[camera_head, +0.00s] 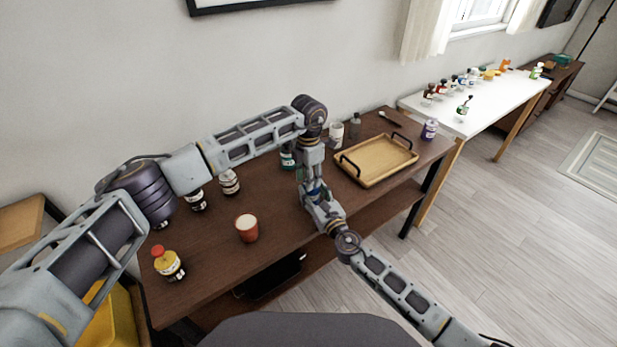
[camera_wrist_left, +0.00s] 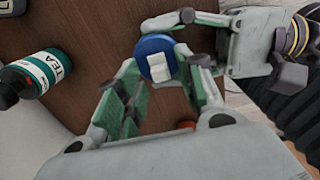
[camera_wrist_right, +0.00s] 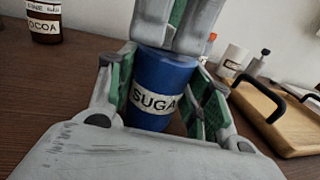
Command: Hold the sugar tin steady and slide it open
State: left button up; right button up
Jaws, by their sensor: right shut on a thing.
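The blue sugar tin (camera_wrist_right: 155,95) stands upright on the brown table, its label facing my right wrist camera. Its round blue lid with a pale raised tab (camera_wrist_left: 160,68) shows from above in the left wrist view. In the head view the tin is mostly hidden between my grippers. My right gripper (camera_wrist_right: 165,100) is shut on the tin's body, one finger on each side. My left gripper (camera_wrist_left: 158,75) points down from above, its fingers apart around the lid area. It also shows in the head view (camera_head: 309,178). Whether its fingertips touch the lid is unclear.
A tea bottle (camera_wrist_left: 38,72), a cocoa jar (camera_wrist_right: 44,20) and other jars stand along the table's back. A red cup (camera_head: 247,229) and a yellow bottle (camera_head: 167,263) are on the left. A wooden tray (camera_head: 377,161) with dark handles lies to the right.

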pick_arm(q)
jog(key=shift+c, duration=0.5)
grip_shut()
jog(key=shift+w+d, duration=0.1)
jog(key=shift+d, duration=0.05)
jog(key=shift+w+d, duration=0.4)
jog(key=shift+d, duration=0.2)
jog(key=shift+o, duration=0.5)
grip_release()
notch_tip(320, 180, up, 12)
dwell(0.5)
